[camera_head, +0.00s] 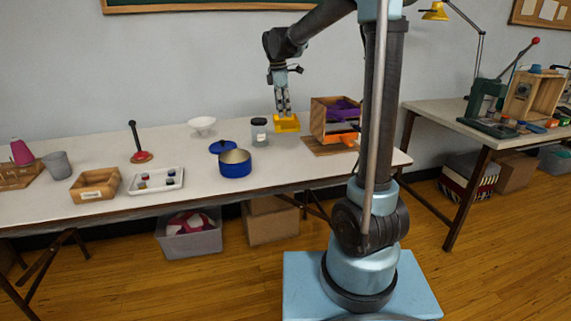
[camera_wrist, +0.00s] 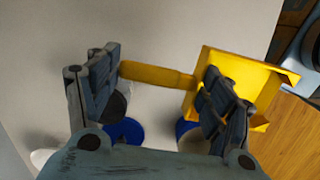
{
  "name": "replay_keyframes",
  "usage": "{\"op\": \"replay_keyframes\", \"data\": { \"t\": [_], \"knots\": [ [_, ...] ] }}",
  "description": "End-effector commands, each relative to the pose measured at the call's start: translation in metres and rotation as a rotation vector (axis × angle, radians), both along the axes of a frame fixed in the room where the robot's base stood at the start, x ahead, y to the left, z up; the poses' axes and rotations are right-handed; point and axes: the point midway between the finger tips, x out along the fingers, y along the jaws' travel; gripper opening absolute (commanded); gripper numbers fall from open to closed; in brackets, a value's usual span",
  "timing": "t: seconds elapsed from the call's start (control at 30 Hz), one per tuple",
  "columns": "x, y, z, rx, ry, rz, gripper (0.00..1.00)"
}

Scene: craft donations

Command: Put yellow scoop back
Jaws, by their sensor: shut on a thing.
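The yellow scoop (camera_head: 287,124) is in my gripper (camera_head: 283,108), over the back of the white table (camera_head: 225,180) between a jar and a wooden bin. In the wrist view, the fingers of my gripper (camera_wrist: 160,72) are closed along the scoop's handle (camera_wrist: 155,74), one at each end. The scoop's open tray (camera_wrist: 243,72) extends beyond the right finger, partly hidden by it. The scoop seems to be held above the tabletop; its exact height is hard to tell.
A wooden bin (camera_head: 318,118) with purple and orange things stands right of the scoop. A lidded jar (camera_head: 259,132), a blue pot (camera_head: 235,170), a blue lid (camera_head: 223,147) and a white bowl (camera_head: 202,124) stand to its left. The front of the table right of the pot is clear.

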Motion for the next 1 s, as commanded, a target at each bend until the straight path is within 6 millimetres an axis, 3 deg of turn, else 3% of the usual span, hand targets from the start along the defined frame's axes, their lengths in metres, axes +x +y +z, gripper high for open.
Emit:
{"op": "replay_keyframes", "data": {
  "t": [0.1, 0.3, 0.6, 1.0],
  "knots": [
    [-0.015, 0.008, -0.023, -0.002, 0.0, 0.087, 0.45],
    [-0.026, 0.01, -0.042, -0.005, -0.001, 0.157, 0.45],
    [-0.025, 0.005, -0.087, -0.005, -0.001, 0.156, 0.45],
    [-0.024, 0.003, -0.126, -0.005, -0.001, 0.152, 0.45]
  ]
}}
